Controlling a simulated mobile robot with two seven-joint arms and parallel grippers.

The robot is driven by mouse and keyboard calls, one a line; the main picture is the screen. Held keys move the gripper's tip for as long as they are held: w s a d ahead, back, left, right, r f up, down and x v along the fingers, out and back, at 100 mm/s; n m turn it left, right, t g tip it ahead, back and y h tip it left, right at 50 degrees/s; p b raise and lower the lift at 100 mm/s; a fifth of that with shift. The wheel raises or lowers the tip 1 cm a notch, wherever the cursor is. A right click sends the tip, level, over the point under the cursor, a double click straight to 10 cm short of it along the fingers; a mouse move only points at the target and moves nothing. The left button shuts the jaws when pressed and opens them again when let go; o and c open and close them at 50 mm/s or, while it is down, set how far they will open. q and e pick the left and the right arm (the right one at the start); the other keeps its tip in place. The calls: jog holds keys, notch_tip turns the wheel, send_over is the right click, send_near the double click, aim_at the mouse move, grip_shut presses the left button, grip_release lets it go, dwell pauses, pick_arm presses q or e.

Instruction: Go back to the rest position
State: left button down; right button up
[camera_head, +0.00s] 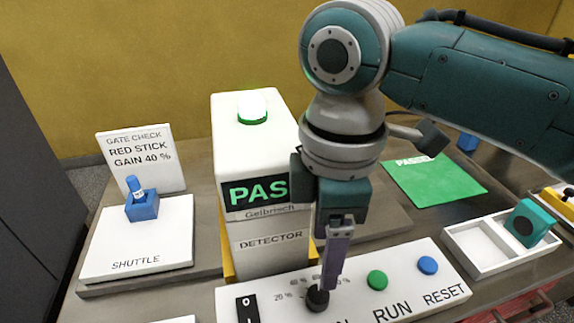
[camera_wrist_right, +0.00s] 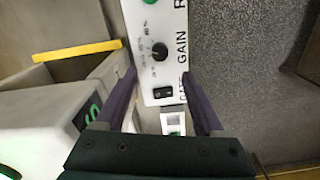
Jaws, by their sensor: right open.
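My right gripper (camera_head: 330,278) comes down from the upper right in the head view, over the white control panel (camera_head: 455,290). Its purple fingers are apart in the right wrist view (camera_wrist_right: 158,75), with nothing between them that they hold. The black gain knob (camera_head: 318,298) is close to the fingertips in the head view; whether they touch it I cannot tell. In the right wrist view the knob (camera_wrist_right: 160,51) shows beyond the fingertips. My left gripper is not in view.
The white detector (camera_head: 265,262) reads "PAS", partly hidden by my arm. The shuttle plate (camera_head: 170,225) with a blue holder (camera_head: 143,206) is at left. A green mat (camera_head: 435,180) and a white tray (camera_head: 480,245) with a teal block (camera_head: 530,222) are at right.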

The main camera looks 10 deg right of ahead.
jog(key=s+a+f+m+t+y, duration=0.1)
jog(key=s+a+f+m+y, duration=0.2)
jog(key=s, duration=0.5)
jog(key=s+d+r+m+t+h, duration=0.2)
jog(key=s+d+r+m+t, duration=0.1)
jog(key=s+d+m, duration=0.6)
notch_tip(320, 180, up, 37)
jog(key=d+m+p, duration=0.1)
jog(key=d+p, duration=0.1)
jog(key=p, duration=3.5)
jog(key=shift+d+r+m+h, duration=0.15)
jog(key=shift+r+m+h, duration=0.05)
jog(key=shift+m+h, duration=0.2)
jog(key=shift+w, duration=0.1)
jog(key=shift+c, duration=0.3)
